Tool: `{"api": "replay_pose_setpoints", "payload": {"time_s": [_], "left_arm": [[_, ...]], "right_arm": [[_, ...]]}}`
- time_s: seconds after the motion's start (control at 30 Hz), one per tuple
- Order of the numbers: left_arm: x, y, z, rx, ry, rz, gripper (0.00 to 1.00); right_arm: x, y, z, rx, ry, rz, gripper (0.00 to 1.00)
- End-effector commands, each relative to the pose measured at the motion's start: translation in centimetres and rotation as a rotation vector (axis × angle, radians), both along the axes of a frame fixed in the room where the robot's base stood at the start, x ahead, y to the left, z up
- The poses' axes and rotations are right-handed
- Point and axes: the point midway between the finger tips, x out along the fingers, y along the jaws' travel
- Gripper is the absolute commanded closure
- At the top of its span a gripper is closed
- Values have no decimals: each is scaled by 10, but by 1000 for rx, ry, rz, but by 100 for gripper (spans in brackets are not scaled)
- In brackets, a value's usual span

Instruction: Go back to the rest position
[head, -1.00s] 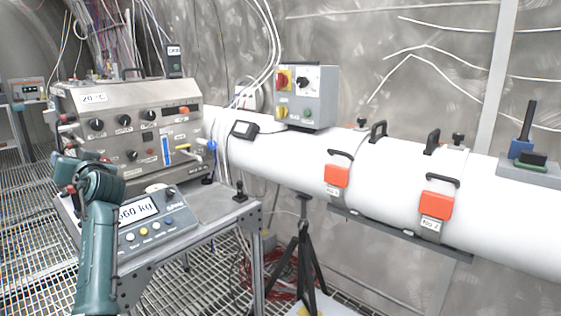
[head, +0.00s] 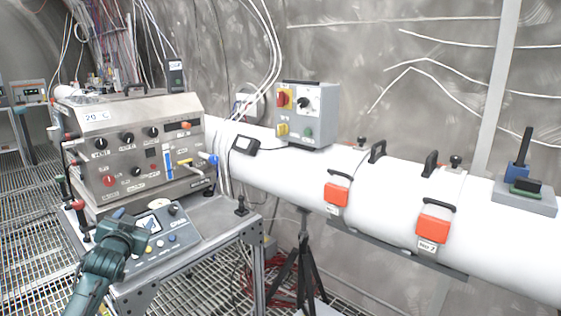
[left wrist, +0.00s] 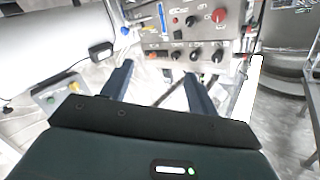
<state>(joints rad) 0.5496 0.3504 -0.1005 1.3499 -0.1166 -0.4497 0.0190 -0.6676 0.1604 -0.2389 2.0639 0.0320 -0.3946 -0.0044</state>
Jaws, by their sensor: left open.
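My left gripper (head: 118,216) is low at the left of the head view, seen mostly from behind, in front of the desk unit with buttons (head: 165,243). Its arm covers the unit's left part. In the left wrist view the two fingers of my left gripper (left wrist: 157,72) are spread apart, with nothing between them. Beyond them is the steel control panel (left wrist: 205,40) with knobs. It also shows in the head view (head: 140,165). My right gripper is not in view.
The panel and desk unit stand on a grey metal table (head: 215,222). To the right runs a large white pipe (head: 400,205) with orange clamps and a grey switch box (head: 307,115). A black tripod (head: 298,262) stands below it. Grating floor lies at the left.

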Motion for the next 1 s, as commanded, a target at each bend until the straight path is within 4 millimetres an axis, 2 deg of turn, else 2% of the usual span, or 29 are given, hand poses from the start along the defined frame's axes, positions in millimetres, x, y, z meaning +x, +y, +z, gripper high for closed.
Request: {"api": "replay_pose_setpoints", "payload": {"time_s": [0.07,0.1,0.2,0.37,0.47,0.57,0.7,0.8,0.9,1.0], "left_arm": [[2,-11,5,-81,-38,-53,41],[0,-18,0,-112,-44,-76,41],[-22,-39,-43,-111,16,-104,41],[-63,-73,-102,-132,96,-153,41],[-101,-99,-143,-157,159,-190,41],[-152,-128,-185,-195,232,-229,41],[-239,-170,-231,-269,341,-276,41],[-297,-194,-249,-327,410,-297,41],[-343,-211,-256,-376,463,-305,41],[-374,-221,-257,-412,498,-308,41]], "right_arm": [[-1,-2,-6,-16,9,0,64],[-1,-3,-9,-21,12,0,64],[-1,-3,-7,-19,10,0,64],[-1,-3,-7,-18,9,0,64],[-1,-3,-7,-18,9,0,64],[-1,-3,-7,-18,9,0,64],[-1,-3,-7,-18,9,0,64],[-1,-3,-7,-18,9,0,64],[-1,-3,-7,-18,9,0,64],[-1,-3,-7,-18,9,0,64]]}}
